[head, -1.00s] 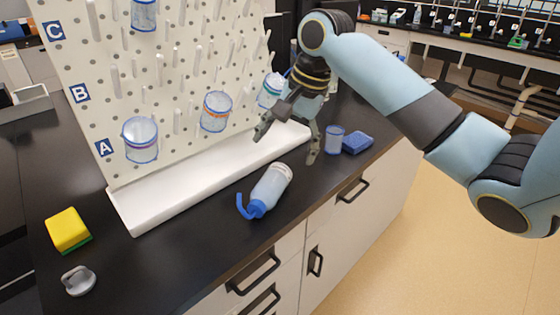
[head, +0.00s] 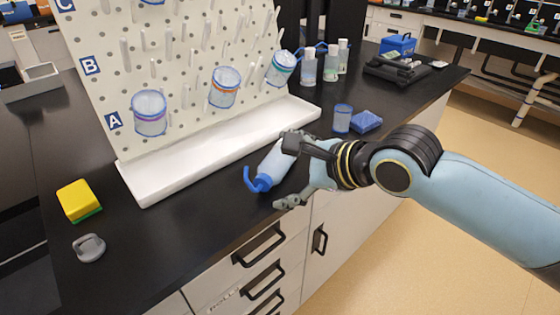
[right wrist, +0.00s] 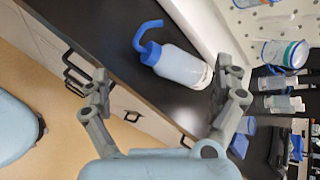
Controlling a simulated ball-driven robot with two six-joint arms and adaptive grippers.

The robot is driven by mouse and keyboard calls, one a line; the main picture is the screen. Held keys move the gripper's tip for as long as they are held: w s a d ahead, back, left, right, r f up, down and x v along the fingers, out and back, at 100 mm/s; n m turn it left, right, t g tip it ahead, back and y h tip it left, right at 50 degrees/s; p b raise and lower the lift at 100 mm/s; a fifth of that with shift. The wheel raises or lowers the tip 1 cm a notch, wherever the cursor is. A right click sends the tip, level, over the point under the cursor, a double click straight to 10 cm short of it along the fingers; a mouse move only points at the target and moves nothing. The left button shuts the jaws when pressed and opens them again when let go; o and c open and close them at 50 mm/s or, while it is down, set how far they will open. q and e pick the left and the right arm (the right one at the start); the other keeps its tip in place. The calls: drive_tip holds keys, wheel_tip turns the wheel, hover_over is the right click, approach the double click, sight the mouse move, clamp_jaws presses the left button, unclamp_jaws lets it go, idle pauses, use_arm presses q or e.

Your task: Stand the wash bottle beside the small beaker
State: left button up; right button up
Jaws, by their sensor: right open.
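The wash bottle (head: 277,163), translucent with a blue cap and bent spout, lies on its side on the black counter in front of the white tray. It also shows in the right wrist view (right wrist: 182,66). My right gripper (head: 290,168) is open, its fingers reaching toward the bottle's base end. In the right wrist view the open fingers (right wrist: 165,85) are wide apart with the bottle ahead of them. The small beaker (head: 342,118), bluish and clear, stands upright to the right of the bottle, beside a blue sponge. My left gripper is not in view.
A white pegboard (head: 190,60) with hung beakers rises behind its drip tray (head: 150,190). A blue sponge (head: 366,121) lies right of the small beaker. A yellow sponge (head: 78,200) and grey object (head: 89,248) lie at left. Several bottles (head: 330,65) stand behind.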

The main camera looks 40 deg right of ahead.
sight(261, 178)
drive_tip(key=x, duration=0.8)
drive_tip(key=shift+w+a+f, duration=0.2)
drive_tip(key=shift+f, duration=0.15)
drive_tip(key=shift+c, duration=0.2)
drive_tip(key=shift+s, duration=0.15)
drive_tip(key=c, duration=1.8)
